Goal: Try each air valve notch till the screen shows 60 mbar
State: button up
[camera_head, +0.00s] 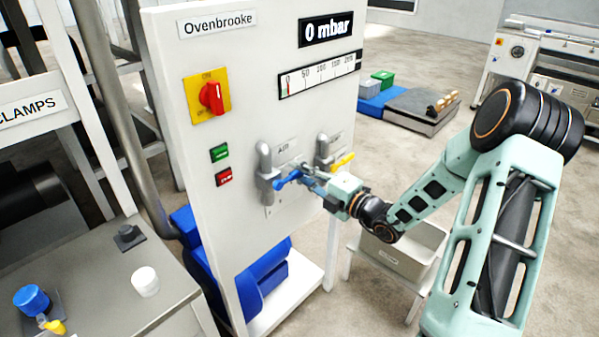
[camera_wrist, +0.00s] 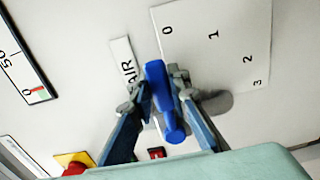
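The screen (camera_head: 326,29) reads "0 mbar". The pressure strip (camera_head: 318,75) below it has its pointer at 0. The blue air valve handle (camera_head: 287,181) stands out from the white panel; it also shows in the wrist view (camera_wrist: 158,85). Its notch plate (camera_wrist: 225,45) reads 0, 1, 2, 3. The handle's far end lies nearest the 0; its exact notch is hard to tell. My gripper (camera_head: 307,181) is at the handle. In the wrist view its fingers (camera_wrist: 158,88) lie close on both sides and appear shut on it.
A yellow valve handle (camera_head: 342,161) is just right of my gripper. A red rotary switch (camera_head: 211,97) and green and red buttons (camera_head: 222,178) are on the panel's left. A grey bin (camera_head: 405,258) stands on a low table below my arm.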

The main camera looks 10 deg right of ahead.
grip_shut()
jog(key=shift+p, duration=0.4)
jog(key=f+m+p, duration=0.1)
jog(key=m+p, duration=0.1)
jog(key=p, duration=0.1)
jog(key=shift+s+a+f+m, duration=0.1)
jog(key=shift+f+m, duration=0.05)
jog(key=shift+m, duration=0.15)
jog(key=shift+s+a+f+m+p, duration=0.1)
jog(key=shift+a+f+m+p, duration=0.05)
jog(key=shift+f+m+p, duration=0.55)
jog(key=shift+s+a+f+m+p, duration=0.15)
jog(key=shift+f+m+p, duration=0.35)
jog(key=shift+m+p, duration=0.4)
jog(key=o, duration=0.7)
grip_release()
jog(key=shift+o, duration=0.2)
